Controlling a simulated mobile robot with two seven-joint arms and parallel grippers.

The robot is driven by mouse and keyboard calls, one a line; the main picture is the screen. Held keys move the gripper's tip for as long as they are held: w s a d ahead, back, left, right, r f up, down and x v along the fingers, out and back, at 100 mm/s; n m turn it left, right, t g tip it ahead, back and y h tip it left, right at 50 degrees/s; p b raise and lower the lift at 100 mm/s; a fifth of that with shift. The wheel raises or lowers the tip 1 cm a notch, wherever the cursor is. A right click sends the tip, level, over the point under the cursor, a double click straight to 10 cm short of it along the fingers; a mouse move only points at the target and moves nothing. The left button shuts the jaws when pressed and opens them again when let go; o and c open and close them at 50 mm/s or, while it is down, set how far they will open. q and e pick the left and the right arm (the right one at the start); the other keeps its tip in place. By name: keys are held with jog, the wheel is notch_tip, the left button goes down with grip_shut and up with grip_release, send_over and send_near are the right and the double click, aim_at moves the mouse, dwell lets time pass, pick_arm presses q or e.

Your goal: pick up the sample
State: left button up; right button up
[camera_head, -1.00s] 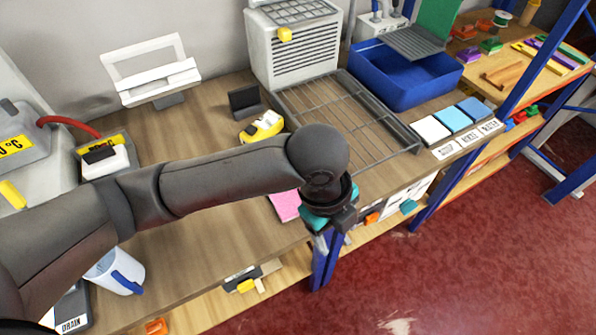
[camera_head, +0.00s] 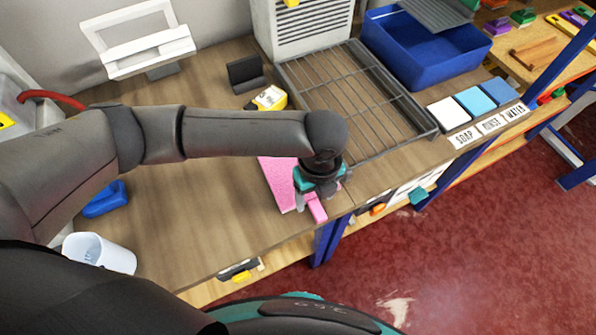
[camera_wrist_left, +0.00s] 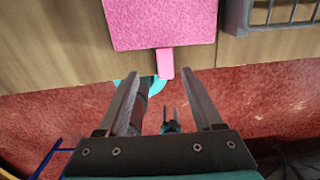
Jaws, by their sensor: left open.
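The sample (camera_head: 279,181) is a flat pink piece lying on the wooden bench near its front edge. Its narrow pink tab (camera_head: 316,207) sticks out past that edge. In the left wrist view the sample (camera_wrist_left: 163,22) is at the top, with the tab (camera_wrist_left: 165,64) pointing down toward the jaws. My left gripper (camera_wrist_left: 161,74) is open, its two fingers apart on either side of the tab's line, with nothing held. In the head view the left gripper (camera_head: 315,190) is at the tab and covers part of the sample.
A wire rack (camera_head: 350,95) and a blue tub (camera_head: 420,62) stand behind and right. White and blue blocks (camera_head: 447,113) sit behind labels at the right. Red floor (camera_head: 460,240) lies in front.

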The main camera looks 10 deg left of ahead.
aim_at(318, 210)
pick_arm(q)
jog(key=shift+d+f+b, duration=0.2)
jog(key=shift+d+f, duration=0.05)
jog(key=shift+f, duration=1.1)
jog(key=shift+d+f+b, duration=0.15)
jog(key=shift+d+f, duration=0.05)
jog(key=shift+f, duration=1.15)
grip_shut()
